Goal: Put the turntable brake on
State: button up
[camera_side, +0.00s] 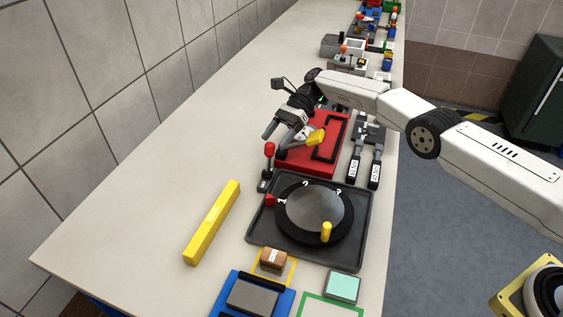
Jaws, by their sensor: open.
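The turntable (315,207) is a grey disc with a black numbered rim and an upright yellow peg (327,232), set in a dark tray (262,232). A red block (270,200) sits at the left of its rim. A small lever with a red ball knob (269,150) stands upright on a dark base (264,185) at the tray's upper left corner. I cannot tell which of these two is the brake. My gripper (274,142) is open and empty, just above and beside the red knob in the picture; I cannot tell whether it touches it.
A red box (325,168) with a black slot and a yellow-tipped handle (316,137) lies behind the turntable. Two black-handled levers (368,165) stand to its right. A yellow bar (212,222) lies left. Blocks and coloured frames (260,295) are in front. The table's left side is mostly clear.

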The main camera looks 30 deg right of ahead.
notch_tip(320, 180, up, 7)
dwell(0.7)
jog(key=shift+w+a, duration=0.1)
jog(key=shift+a, duration=0.05)
jog(key=c, duration=0.9)
jog(key=shift+a+f, duration=0.15)
jog(key=shift+a, duration=0.25)
grip_shut()
jog(key=a+f+m+t+h, duration=0.25)
jog(key=a+f+t, duration=0.2)
jog(key=a, duration=0.35)
jog(key=a+f+m+t+h, duration=0.1)
jog(key=a+f+m+t, duration=0.25)
jog(key=a+t, duration=0.35)
jog(key=s+t+h, duration=0.1)
jog(key=s+h, duration=0.1)
jog(key=s+m+t+h, duration=0.1)
jog(key=s, duration=0.1)
jog(key=s+d+t+h, duration=0.1)
jog(key=s+h, duration=0.1)
jog(key=s, duration=0.1)
jog(key=shift+f+m+h, duration=0.35)
jog(key=shift+f+m, duration=0.05)
jog(key=s+d+r+t+h, duration=0.4)
jog(key=s+d+r+h, duration=0.1)
jog(key=s, duration=0.5)
jog(key=shift+s+d+h, duration=0.3)
jog(key=shift+d+h, duration=0.4)
jog(key=shift+d, duration=0.6)
